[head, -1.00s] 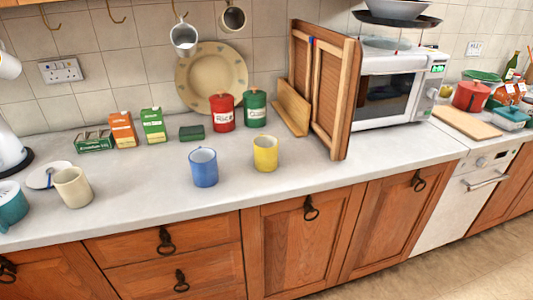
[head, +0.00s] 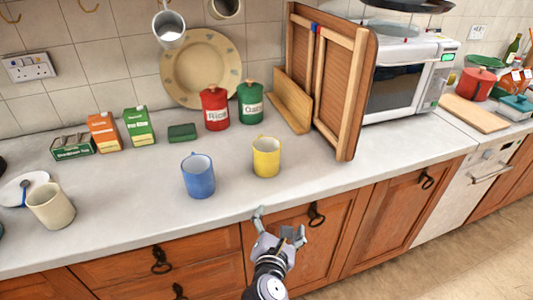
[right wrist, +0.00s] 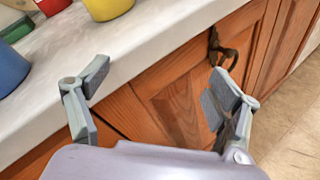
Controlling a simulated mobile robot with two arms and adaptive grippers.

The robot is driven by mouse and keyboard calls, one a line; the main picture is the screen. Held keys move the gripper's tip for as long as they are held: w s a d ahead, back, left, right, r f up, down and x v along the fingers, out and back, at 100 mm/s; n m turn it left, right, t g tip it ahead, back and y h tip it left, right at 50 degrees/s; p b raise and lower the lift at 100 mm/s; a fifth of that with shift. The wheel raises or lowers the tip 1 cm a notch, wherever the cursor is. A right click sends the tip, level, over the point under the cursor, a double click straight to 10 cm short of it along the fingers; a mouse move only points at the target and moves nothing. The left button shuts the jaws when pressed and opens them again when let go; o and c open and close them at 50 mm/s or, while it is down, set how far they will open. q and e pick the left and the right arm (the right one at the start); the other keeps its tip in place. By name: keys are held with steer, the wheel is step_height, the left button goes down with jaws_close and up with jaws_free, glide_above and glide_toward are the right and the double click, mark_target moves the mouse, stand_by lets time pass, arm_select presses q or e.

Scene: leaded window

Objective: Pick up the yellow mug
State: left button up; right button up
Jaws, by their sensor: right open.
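The yellow mug (head: 266,158) stands upright on the light worktop, right of the blue mug (head: 198,176). In the right wrist view only the lower part of the yellow mug (right wrist: 107,8) shows at the top edge, with the blue mug (right wrist: 10,68) at the left edge. My right gripper (head: 279,224) is open and empty, in front of the cabinet doors and nearer than the worktop edge, below the yellow mug in the picture. In the right wrist view its two fingers (right wrist: 158,85) are spread wide. My left gripper is not in view.
Behind the mugs stand a red canister (head: 215,110) and a green canister (head: 250,103). A wooden folding panel (head: 333,85) stands right of the yellow mug, beside the microwave (head: 400,85). A cream mug (head: 50,207) is at the left. The worktop (head: 232,212) before the yellow mug is clear.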

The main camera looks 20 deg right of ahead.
steer(key=w+a+r+n+t, duration=0.35)
steer(key=r+n, duration=0.25)
steer(key=r, duration=0.2)
steer(key=p, duration=0.1)
glide_toward(268, 148)
steer(key=shift+w+d+r+n, duration=0.1)
steer(key=shift+w+r+n, duration=0.1)
steer(key=shift+w, duration=0.25)
steer(key=shift+w+d+r+n, duration=0.1)
steer(key=shift+w+n, duration=0.1)
steer(key=shift+w, duration=0.25)
steer(key=shift+f+p+x, duration=0.15)
steer(key=shift+p+x, duration=0.05)
steer(key=shift+x, duration=1.25)
steer(key=shift+f+p+x, duration=0.15)
steer(key=shift+p+x, duration=0.05)
steer(key=shift+x, duration=1.25)
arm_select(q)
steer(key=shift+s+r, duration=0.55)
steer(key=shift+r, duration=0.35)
arm_select(e)
steer(key=shift+s+d, duration=0.1)
steer(key=shift+c, duration=0.2)
steer(key=shift+r, duration=0.1)
steer(key=c, duration=1.5)
